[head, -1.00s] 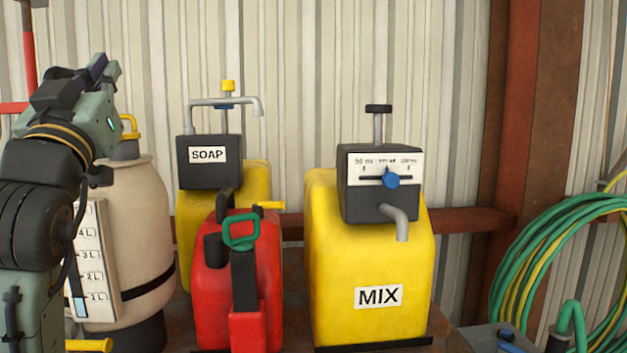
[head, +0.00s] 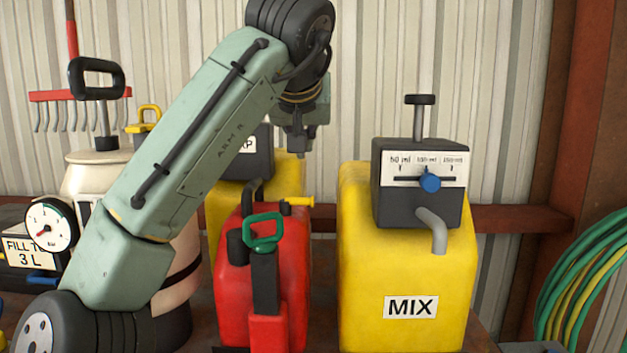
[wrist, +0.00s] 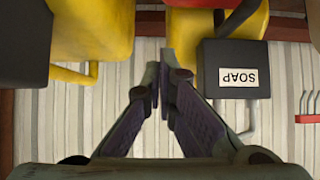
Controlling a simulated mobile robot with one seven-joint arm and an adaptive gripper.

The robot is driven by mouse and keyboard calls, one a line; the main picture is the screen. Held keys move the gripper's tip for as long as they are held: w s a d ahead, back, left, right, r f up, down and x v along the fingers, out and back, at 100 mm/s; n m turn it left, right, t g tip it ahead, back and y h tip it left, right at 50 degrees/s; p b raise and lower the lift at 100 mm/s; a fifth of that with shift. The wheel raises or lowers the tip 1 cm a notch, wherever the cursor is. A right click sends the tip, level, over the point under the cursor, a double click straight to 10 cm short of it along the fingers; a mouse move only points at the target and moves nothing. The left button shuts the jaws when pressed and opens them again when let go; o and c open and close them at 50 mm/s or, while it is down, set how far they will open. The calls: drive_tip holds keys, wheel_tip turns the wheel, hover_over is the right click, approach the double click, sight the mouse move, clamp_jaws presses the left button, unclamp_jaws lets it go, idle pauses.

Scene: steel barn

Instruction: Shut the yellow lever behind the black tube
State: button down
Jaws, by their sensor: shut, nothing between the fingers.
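A red can (head: 262,262) stands between the yellow tanks, with an upright black tube (head: 265,285) topped by a green handle at its front. Behind that tube, a yellow lever (head: 298,201) sticks out sideways to the right at the top of the can. My gripper (head: 302,150) is above the lever, in front of the soap tank's right side, with my arm partly covering it. In the wrist view, upside down, my gripper (wrist: 158,75) has its fingertips together and empty. I cannot tell from it whether they touch the lever.
The yellow MIX tank (head: 409,275) stands close on the right, with a grey spout. The SOAP tank (wrist: 238,68) is behind the red can. A white tank (head: 90,178) and pressure gauge (head: 50,225) are at left. Coiled hoses (head: 580,290) hang at right.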

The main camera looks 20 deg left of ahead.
drive_tip(key=p, duration=0.3)
hover_over(307, 198)
drive_tip(key=w+a, duration=0.2)
drive_tip(key=w, duration=0.2)
drive_tip(key=f, duration=0.6)
drive_tip(key=shift+w+d, duration=0.15)
drive_tip(key=shift+d, duration=0.1)
drive_tip(key=s, duration=0.1)
drive_tip(key=s+f, duration=0.1)
drive_tip(key=s+p, duration=0.1)
drive_tip(key=shift+d+f, duration=0.3)
drive_tip(key=shift+d, duration=0.1)
drive_tip(key=shift+s+d+f, duration=0.1)
drive_tip(key=shift+s+f, duration=0.05)
drive_tip(key=shift+f, duration=0.2)
drive_tip(key=shift+d, duration=0.1)
drive_tip(key=shift+s, duration=0.1)
